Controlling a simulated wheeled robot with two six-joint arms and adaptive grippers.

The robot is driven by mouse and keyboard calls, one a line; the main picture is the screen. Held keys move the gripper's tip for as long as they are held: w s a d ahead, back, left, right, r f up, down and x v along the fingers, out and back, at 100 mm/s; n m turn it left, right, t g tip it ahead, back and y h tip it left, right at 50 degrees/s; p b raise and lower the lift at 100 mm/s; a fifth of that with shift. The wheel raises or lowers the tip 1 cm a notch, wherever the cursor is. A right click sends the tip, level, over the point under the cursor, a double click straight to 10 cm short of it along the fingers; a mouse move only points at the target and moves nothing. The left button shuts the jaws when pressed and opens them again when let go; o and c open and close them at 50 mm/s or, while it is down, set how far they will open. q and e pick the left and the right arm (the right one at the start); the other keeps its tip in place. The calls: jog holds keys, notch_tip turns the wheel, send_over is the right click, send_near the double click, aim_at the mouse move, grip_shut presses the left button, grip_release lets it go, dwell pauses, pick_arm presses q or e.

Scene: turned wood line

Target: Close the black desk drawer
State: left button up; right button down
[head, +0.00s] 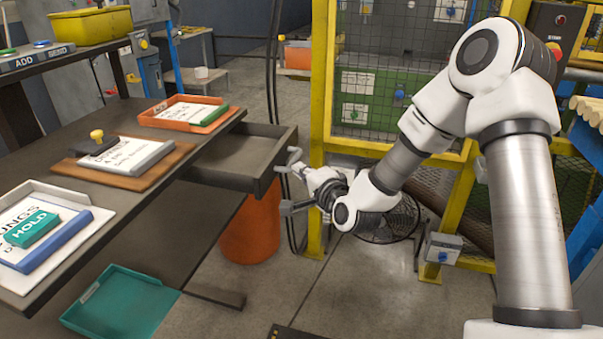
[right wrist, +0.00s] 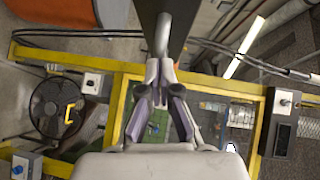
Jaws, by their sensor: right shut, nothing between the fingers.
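The black desk drawer (head: 237,150) is pulled out from under the desk top at its right end, and its inside looks empty. Its grey bar handle (head: 291,160) is on the front panel, facing right. My right gripper (head: 303,172) is at the handle, on the outer side of the drawer front. In the right wrist view the drawer front (right wrist: 180,12) and the handle (right wrist: 162,36) are just beyond the shut, empty fingertips (right wrist: 160,68). I cannot tell whether the fingertips touch the handle. My left gripper is not in view.
The desk top (head: 120,116) holds an orange tray (head: 150,121), a wooden board (head: 177,160) and a white tray (head: 12,278). An orange bin (head: 252,222) stands below the drawer. A yellow-framed mesh guard (head: 322,90) and a fan (head: 395,222) are close to my right arm.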

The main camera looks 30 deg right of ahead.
aim_at(233, 169)
dwell(0.3)
jog(key=w+a+b, duration=0.1)
jog(key=w+a, duration=0.1)
jog(key=w, duration=0.1)
jog(key=w+a+b, duration=0.1)
jog(key=w+a, duration=0.2)
jog(key=shift+a+f+b, duration=0.1)
jog(key=shift+a+b, duration=0.1)
jog(key=shift+b, duration=0.1)
jog(key=w+a, duration=0.3)
jog(key=w, duration=0.1)
jog(key=w+a, duration=0.2)
jog(key=w, duration=0.1)
jog(key=shift+a, duration=0.35)
jog(key=shift+w+a, duration=0.2)
jog(key=shift+w, duration=0.05)
jog(key=shift+r, duration=0.35)
